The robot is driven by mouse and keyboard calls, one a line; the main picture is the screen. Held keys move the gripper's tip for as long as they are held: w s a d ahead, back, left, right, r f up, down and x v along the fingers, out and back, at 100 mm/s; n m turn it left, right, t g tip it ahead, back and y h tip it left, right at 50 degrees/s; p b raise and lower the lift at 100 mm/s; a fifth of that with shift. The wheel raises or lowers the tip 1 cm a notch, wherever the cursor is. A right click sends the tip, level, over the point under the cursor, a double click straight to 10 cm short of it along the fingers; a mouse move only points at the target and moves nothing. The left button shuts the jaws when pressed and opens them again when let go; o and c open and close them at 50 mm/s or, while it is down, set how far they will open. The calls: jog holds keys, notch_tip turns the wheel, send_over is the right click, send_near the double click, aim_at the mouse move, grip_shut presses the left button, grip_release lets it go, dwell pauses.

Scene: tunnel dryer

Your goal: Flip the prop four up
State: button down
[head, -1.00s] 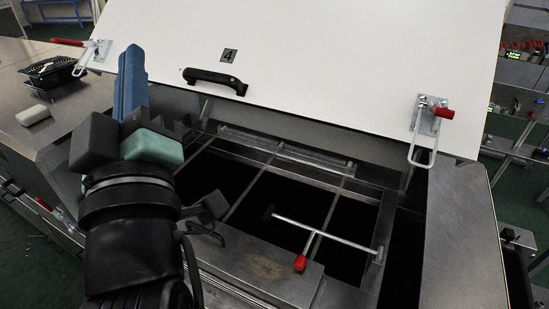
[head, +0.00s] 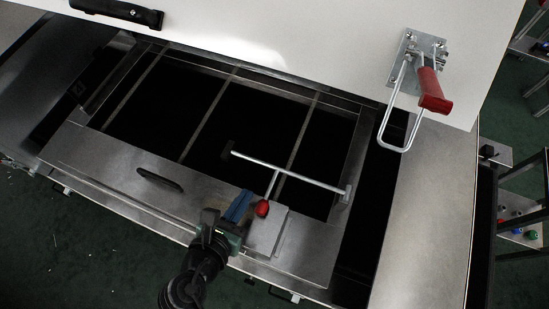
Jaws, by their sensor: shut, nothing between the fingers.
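The prop (head: 318,178) is a T-shaped metal bar with a red knob (head: 262,208) at the end of its short stem. It lies low across the right part of the dark opening, its long bar slanting down to the right, its knob over the near steel rim. My gripper (head: 241,203), with blue fingers, is shut and empty just left of the knob. Whether the fingers touch the knob I cannot tell. The white lid (head: 300,45) stands raised above the far side of the opening.
A latch with a red handle (head: 432,92) and a wire loop hangs from the lid's right side. A black handle (head: 118,12) is on the lid at upper left. The steel frame (head: 110,165) borders the opening, with thin bars across it. A steel side panel (head: 425,220) lies at right.

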jog(key=shift+s, duration=0.2)
jog(key=p+x, duration=0.1)
jog(key=x, duration=0.9)
dwell(0.4)
